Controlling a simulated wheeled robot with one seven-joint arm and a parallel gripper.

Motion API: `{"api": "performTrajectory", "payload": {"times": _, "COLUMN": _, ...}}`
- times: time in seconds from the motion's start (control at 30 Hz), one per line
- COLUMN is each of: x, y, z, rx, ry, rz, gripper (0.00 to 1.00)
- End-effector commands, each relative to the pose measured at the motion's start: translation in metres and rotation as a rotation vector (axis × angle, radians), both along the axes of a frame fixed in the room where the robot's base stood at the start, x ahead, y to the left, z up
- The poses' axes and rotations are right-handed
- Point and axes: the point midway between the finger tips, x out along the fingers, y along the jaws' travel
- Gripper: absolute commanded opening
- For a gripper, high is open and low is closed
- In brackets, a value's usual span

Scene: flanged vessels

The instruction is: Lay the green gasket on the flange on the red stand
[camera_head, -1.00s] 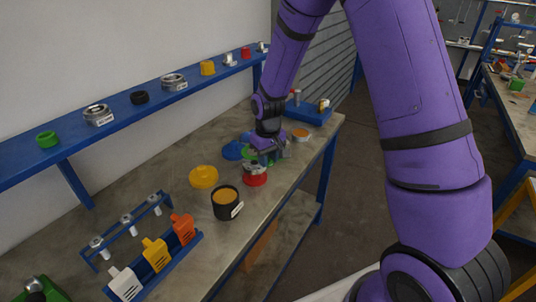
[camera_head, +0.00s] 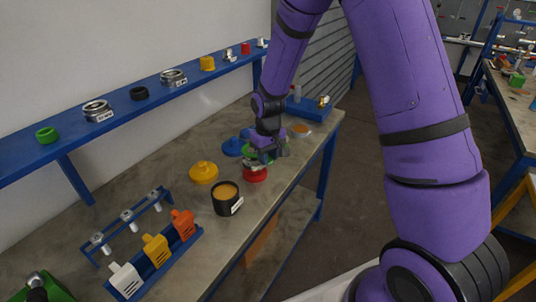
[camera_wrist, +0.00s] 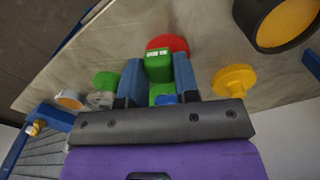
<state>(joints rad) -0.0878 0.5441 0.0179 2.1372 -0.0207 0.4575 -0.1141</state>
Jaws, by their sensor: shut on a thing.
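My gripper (camera_wrist: 158,82) is shut on the green gasket (camera_wrist: 158,66), gripping its green block with a small white label between the two fingers. In the head view my gripper (camera_head: 266,157) is low over the red stand (camera_head: 255,174), and some green shows just above the stand. The red stand (camera_wrist: 172,43) also shows behind the gasket in the wrist view. The flange on the stand is hidden by the gasket and gripper. I cannot tell whether the gasket touches it.
A yellow lidded piece (camera_head: 204,172) and a black cup (camera_head: 225,198) stand to the left and front. A blue piece (camera_head: 232,147) is behind left. In the wrist view another green disc (camera_wrist: 106,80) is beside the left finger. A blue shelf (camera_head: 120,112) runs along the wall.

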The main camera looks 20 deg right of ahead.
Motion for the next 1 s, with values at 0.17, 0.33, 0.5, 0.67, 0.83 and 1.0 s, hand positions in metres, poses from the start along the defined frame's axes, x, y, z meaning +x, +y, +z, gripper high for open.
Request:
{"api": "performTrajectory", "payload": {"times": 0.17, "x": 0.0, "y": 0.0, "z": -0.005, "rx": 0.0, "ry": 0.001, "rz": 0.0, "gripper": 0.12}}
{"api": "performTrajectory", "payload": {"times": 0.33, "x": 0.0, "y": 0.0, "z": -0.01, "rx": 0.0, "ry": 0.001, "rz": 0.0, "gripper": 0.12}}
{"api": "performTrajectory", "payload": {"times": 0.5, "x": 0.0, "y": 0.0, "z": -0.014, "rx": 0.0, "ry": 0.001, "rz": 0.0, "gripper": 0.12}}
{"api": "performTrajectory", "payload": {"times": 0.67, "x": 0.0, "y": 0.0, "z": -0.018, "rx": 0.0, "ry": 0.001, "rz": 0.0, "gripper": 0.12}}
{"api": "performTrajectory", "payload": {"times": 0.83, "x": 0.0, "y": 0.0, "z": -0.022, "rx": 0.0, "ry": 0.001, "rz": 0.0, "gripper": 0.12}}
{"api": "performTrajectory", "payload": {"times": 1.0, "x": 0.0, "y": 0.0, "z": -0.027, "rx": 0.0, "ry": 0.0, "rz": 0.0, "gripper": 0.12}}
